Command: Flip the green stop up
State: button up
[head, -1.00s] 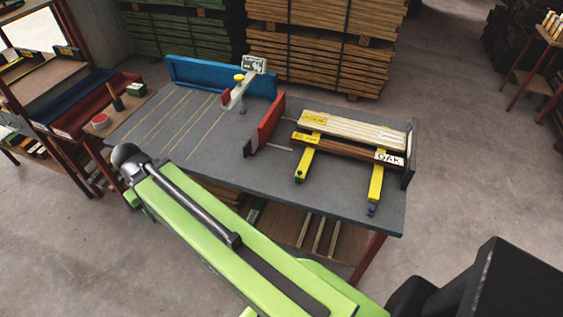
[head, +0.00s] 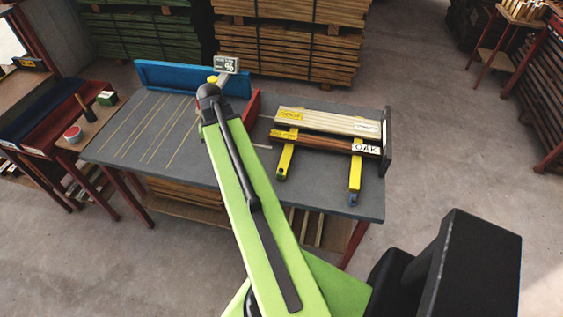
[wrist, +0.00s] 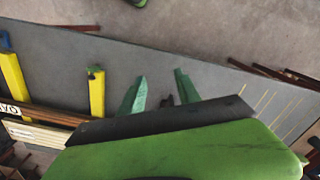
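I cannot pick out a green stop for certain in either view. My gripper (wrist: 160,75) shows in the wrist view as two green fingers spread apart over the grey table (wrist: 205,68), with nothing held between them. A small dark red piece (wrist: 167,101) shows near the finger bases. In the head view my arm reaches over the table (head: 330,195), and its dark end covers part of the sign post and the red upright plate (head: 253,104). The gripper fingers are hidden there.
A blue fence (head: 165,76) runs along the table's back left, beside a sign (head: 227,65). A grey end plate (head: 387,135) stands at right.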

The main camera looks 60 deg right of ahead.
aim_at(281, 174)
jog(key=s+d+r+m+p, duration=0.2)
jog(key=s+d+m, duration=0.3)
jog(key=s+d, duration=0.95)
jog(key=f+b, duration=0.5)
jog(key=b, duration=0.1)
jog(key=f+b, duration=1.2)
jog(key=shift+w+d+f, duration=0.15)
jog(key=shift+d+f, duration=0.05)
jog(key=shift+d, duration=0.2)
jog(key=shift+r, duration=0.15)
jog(key=shift+c, duration=0.3)
grip_shut()
